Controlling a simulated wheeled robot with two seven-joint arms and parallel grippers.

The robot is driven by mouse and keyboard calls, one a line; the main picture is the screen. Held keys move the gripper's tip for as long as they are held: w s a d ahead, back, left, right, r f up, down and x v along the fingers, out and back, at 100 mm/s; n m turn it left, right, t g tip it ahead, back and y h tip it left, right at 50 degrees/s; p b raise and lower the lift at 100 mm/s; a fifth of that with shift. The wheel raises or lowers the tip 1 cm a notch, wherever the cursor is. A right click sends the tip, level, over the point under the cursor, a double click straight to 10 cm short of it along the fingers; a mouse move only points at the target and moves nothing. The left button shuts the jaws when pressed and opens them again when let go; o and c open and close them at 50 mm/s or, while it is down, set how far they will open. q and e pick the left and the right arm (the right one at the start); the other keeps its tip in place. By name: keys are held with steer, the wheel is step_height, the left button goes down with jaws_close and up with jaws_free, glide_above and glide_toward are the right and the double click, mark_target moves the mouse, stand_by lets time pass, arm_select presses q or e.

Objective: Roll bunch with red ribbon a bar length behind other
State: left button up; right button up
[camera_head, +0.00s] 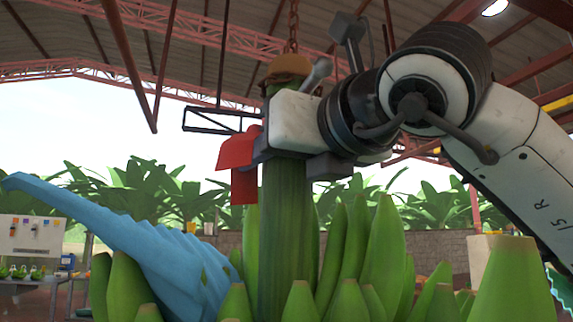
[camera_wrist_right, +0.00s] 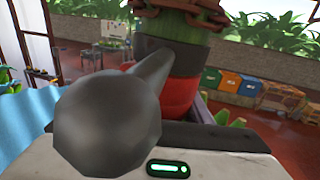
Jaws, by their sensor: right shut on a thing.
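A bunch of green bananas (camera_head: 385,255) hangs by a thick green stem (camera_head: 286,225) in the head view. A red ribbon (camera_head: 240,165) is on the stem's upper part; it also shows in the right wrist view (camera_wrist_right: 180,95). My right gripper (camera_head: 283,140) comes from the right and is shut on the stem just below its brown top (camera_head: 287,66). Its jaws partly hide stem and ribbon. A chain (camera_head: 293,28) runs up from the stem's top. My left gripper is not in view. I cannot make out a second bunch or the bar.
A ridged blue sheet-like thing (camera_head: 150,245) lies left of the stem, close to the bananas. A white panel (camera_head: 32,237) stands at the far left. In the right wrist view, coloured bins (camera_wrist_right: 230,83) stand along a wall, with open floor before them.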

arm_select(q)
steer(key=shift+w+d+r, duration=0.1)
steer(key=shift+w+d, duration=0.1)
arm_select(e)
steer(key=shift+w+f, duration=0.1)
steer(key=shift+w, duration=0.1)
steer(key=o, duration=1.5)
steer(key=shift+s+a, duration=0.15)
steer(key=shift+a, duration=0.1)
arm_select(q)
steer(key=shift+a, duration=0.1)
arm_select(e)
steer(key=shift+d, duration=0.1)
steer(key=shift+s+d, duration=0.15)
arm_select(q)
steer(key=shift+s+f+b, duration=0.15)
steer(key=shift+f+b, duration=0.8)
steer(key=shift+b, duration=0.35)
arm_select(e)
steer(key=v, duration=1)
